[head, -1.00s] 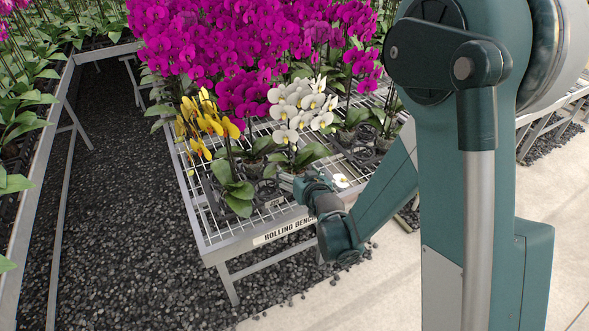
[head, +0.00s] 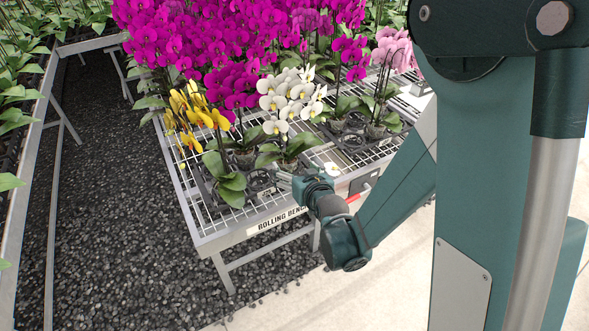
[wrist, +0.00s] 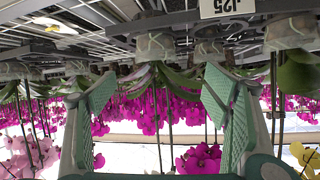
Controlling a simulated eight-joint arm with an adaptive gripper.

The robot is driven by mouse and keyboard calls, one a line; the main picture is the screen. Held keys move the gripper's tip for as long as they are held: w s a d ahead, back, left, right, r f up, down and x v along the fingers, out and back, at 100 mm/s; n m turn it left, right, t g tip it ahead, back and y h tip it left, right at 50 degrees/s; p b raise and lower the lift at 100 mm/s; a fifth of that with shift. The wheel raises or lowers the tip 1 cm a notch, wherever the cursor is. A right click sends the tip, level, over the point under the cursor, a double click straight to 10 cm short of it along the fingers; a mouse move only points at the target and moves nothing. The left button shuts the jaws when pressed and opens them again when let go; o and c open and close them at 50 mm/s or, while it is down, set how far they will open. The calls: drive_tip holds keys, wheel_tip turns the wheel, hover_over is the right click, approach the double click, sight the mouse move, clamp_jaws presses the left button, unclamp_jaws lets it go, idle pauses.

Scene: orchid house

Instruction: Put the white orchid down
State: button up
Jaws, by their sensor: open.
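The white orchid (head: 291,94) stands upright near the front edge of the rolling bench (head: 203,241) in the head view, its pot low among green leaves. My gripper (head: 300,184) is just in front of and slightly right of its pot, at the bench's front edge. In the wrist view, which is upside down, my gripper (wrist: 158,88) is open with its two green pads wide apart and nothing held between them. Several clear pots stand beyond the pads; I cannot tell which is the white orchid's, and its blooms are not clearly visible there.
A yellow orchid (head: 190,112) stands left of the white one. Magenta orchids (head: 180,40) crowd behind, and pink ones (head: 392,48) stand at the right. A loose white flower (head: 333,168) lies on the bench beside my gripper. Empty pot holders (head: 352,141) lie to the right.

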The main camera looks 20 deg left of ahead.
idle(0.6)
drive_tip(key=s+d+r+m+h, duration=0.15)
drive_tip(key=d+r, duration=0.25)
drive_tip(key=d, duration=0.4)
drive_tip(key=s+d+r+g+h, duration=0.1)
drive_tip(key=s+d+r, duration=0.1)
drive_tip(key=d+r, duration=0.4)
drive_tip(key=s+d+r+m+h, duration=0.1)
drive_tip(key=s+d+r+h, duration=0.15)
drive_tip(key=d, duration=0.65)
drive_tip(key=s+d+r+m+g+h, duration=0.1)
drive_tip(key=s+d+r, duration=0.1)
drive_tip(key=s+d, duration=0.7)
drive_tip(key=s+d+r+m+g+h, duration=0.1)
drive_tip(key=s+d+r+m+g, duration=0.1)
drive_tip(key=s+d, duration=0.8)
drive_tip(key=shift+s+r+h, duration=0.4)
drive_tip(key=shift+s+r, duration=0.2)
drive_tip(key=shift+s, duration=0.25)
